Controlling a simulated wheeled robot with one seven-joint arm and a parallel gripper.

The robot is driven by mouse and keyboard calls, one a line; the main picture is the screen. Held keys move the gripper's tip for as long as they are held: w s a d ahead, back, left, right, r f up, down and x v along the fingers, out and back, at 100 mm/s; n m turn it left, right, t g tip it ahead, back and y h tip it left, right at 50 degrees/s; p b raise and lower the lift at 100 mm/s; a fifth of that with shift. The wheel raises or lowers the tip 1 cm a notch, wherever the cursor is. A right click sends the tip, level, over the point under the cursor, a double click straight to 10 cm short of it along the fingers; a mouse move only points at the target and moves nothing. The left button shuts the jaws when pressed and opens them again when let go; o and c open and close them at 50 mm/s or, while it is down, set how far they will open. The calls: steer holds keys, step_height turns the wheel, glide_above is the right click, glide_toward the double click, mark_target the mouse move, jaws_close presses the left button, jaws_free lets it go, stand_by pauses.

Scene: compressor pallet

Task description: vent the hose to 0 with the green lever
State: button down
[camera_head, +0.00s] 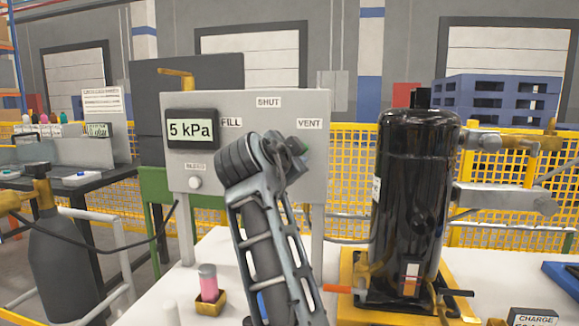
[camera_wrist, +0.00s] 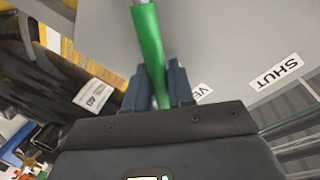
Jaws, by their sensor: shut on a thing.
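The grey control panel (camera_head: 245,106) carries a display (camera_head: 191,129) that reads 5 kPa, with FILL, SHUT and VENT labels. The green lever (camera_wrist: 148,38) runs between the two fingers of my gripper (camera_wrist: 158,88) in the wrist view. My gripper is shut on it. In the wrist view the SHUT label (camera_wrist: 274,71) is readable and the VENT label (camera_wrist: 201,92) is partly covered.
A black compressor (camera_head: 412,200) stands on a yellow pallet right of the panel. A white BLEED button (camera_head: 195,183) is at the panel's lower left. A pink-filled bottle (camera_head: 209,282) stands on the white table below. A dark gas cylinder (camera_head: 62,255) is at the left.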

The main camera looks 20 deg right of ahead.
steer(key=shift+d+f, duration=0.1)
steer(key=shift+f, duration=0.05)
stand_by(0.4)
steer(key=c, duration=1.1)
jaws_free()
steer(key=shift+v, duration=3.95)
steer(key=shift+s, duration=0.15)
